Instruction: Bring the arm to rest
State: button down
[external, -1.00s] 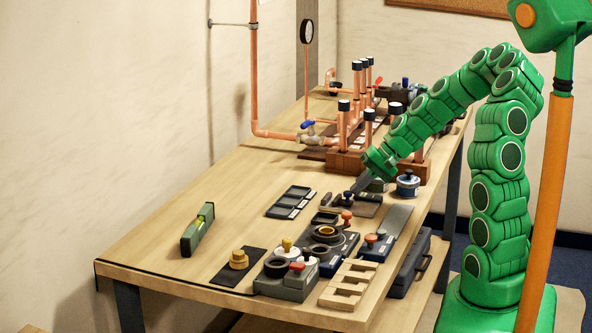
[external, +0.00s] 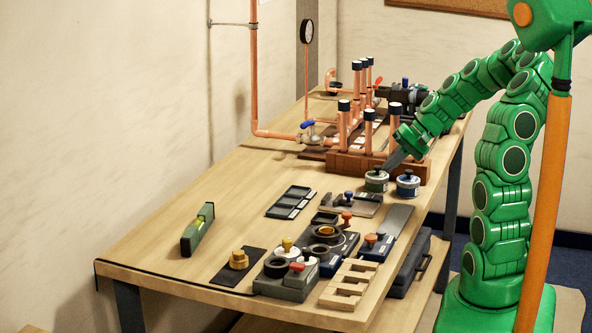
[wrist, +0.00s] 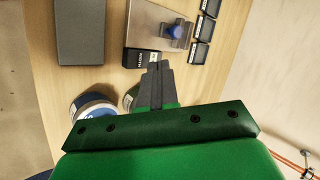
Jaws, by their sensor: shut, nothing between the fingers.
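My green arm reaches in from the right over the workbench (external: 155,245). My gripper (external: 389,165) points down and left, just above and behind the green-labelled tin (external: 376,182), beside the wooden block of the copper manifold. In the wrist view my gripper (wrist: 153,68) has its dark fingers together, with nothing seen between them. The green tin (wrist: 131,95) is partly hidden behind the fingers there. Whether the fingertips touch anything is hard to tell.
A blue tin (external: 408,184) stands right of the green one. The copper manifold (external: 366,135) rises behind. A grey plate with a blue knob (external: 349,197), small black trays (external: 291,201) and a green level (external: 198,230) lie nearer.

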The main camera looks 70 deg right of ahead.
jog(key=shift+v, duration=1.35)
jog(key=s+a+r+n+g, duration=0.1)
jog(key=a+r+n+g, duration=0.2)
jog(key=a, duration=1.1)
jog(key=s+a+r+n+g, duration=0.15)
jog(key=a+n+g, duration=0.35)
jog(key=a, duration=1)
jog(key=s+a+n+g+h, duration=0.1)
jog(key=s+a+n+h, duration=0.2)
jog(key=s, duration=1.1)
jog(key=a+n, duration=0.1)
jog(key=a, duration=0.2)
jog(key=shift+n+h, duration=0.3)
jog(key=shift+h, duration=0.1)
jog(key=shift+r, duration=0.1)
